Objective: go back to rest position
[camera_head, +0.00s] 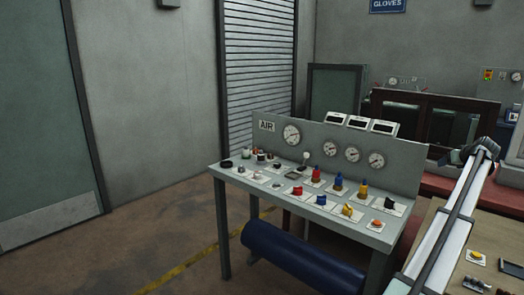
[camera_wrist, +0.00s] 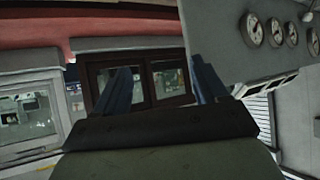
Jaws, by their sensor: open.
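My gripper (camera_wrist: 163,85) shows in the wrist view as two blue fingers standing apart, with nothing between them. It is open and empty, held in the air away from any surface. The wrist picture looks tilted and nearly upside down. In the head view my white arm reaches up at the right, beside the control bench. The gripper's fingers cannot be made out clearly there.
The AIR control bench (camera_head: 405,153) carries gauges, coloured knobs and switches. A blue cylinder (camera_head: 300,258) lies under it. A brown table (camera_head: 435,222) with small parts is at lower right. Dark red-framed windows (camera_wrist: 168,82) stand behind. Floor at left is clear.

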